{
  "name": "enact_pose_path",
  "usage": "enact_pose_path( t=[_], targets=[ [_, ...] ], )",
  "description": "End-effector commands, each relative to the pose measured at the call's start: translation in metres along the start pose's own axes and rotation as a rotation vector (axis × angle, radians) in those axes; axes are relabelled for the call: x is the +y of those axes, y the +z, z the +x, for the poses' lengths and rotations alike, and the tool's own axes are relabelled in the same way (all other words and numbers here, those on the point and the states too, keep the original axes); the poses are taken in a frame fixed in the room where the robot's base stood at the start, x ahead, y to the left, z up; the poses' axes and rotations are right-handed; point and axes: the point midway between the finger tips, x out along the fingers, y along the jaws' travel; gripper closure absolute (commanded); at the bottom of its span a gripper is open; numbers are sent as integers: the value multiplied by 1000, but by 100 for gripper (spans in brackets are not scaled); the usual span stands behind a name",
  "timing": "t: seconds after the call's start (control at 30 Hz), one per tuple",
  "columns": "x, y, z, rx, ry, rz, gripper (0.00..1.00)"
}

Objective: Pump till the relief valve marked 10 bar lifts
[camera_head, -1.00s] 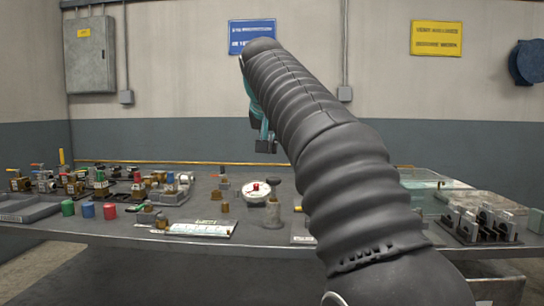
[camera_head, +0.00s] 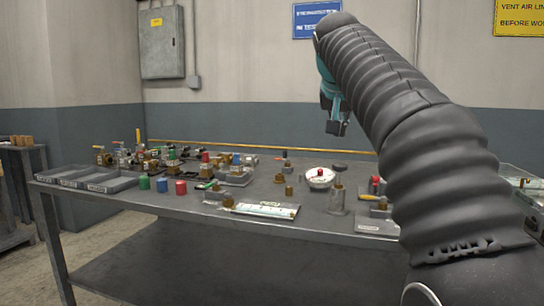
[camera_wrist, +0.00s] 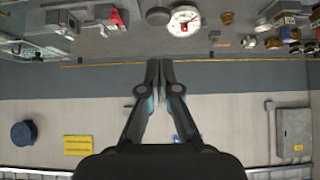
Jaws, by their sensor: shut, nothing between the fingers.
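My gripper (camera_head: 338,128) hangs above the back of the workbench (camera_head: 120,194), well clear of its top. In the wrist view my gripper (camera_wrist: 160,62) is shut, its fingertips together with nothing between them. A round white gauge with a red part (camera_head: 319,175) sits on the bench below my gripper; it also shows in the wrist view (camera_wrist: 183,22). Several small brass-coloured valves or fittings stand around it, one on a grey block (camera_head: 338,200). The marks on them are too small to read, so I cannot tell which is marked 10 bar. I cannot make out a pump.
Grey trays (camera_head: 95,180) lie at the bench's left end, beside green, blue and red cylinders (camera_head: 181,187). Several valves crowd the back left. A white labelled sheet (camera_head: 262,210) lies near the front edge. A clear container (camera_head: 530,190) stands at right, partly behind my arm.

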Motion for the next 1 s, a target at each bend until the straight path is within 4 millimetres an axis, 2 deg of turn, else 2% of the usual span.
enact_pose_path(
  t=[0.43, 0.57, 0.67, 0.77, 1.0],
  targets=[
    [0, 1, 0, -1, 0, -1, 100],
    [5, 13, -2, -14, -5, -17, 100],
    [12, 34, -5, -34, -17, -43, 100],
    [21, 67, -6, -62, -32, -78, 100],
    [45, 167, -4, -132, -78, -153, 100]
  ],
)
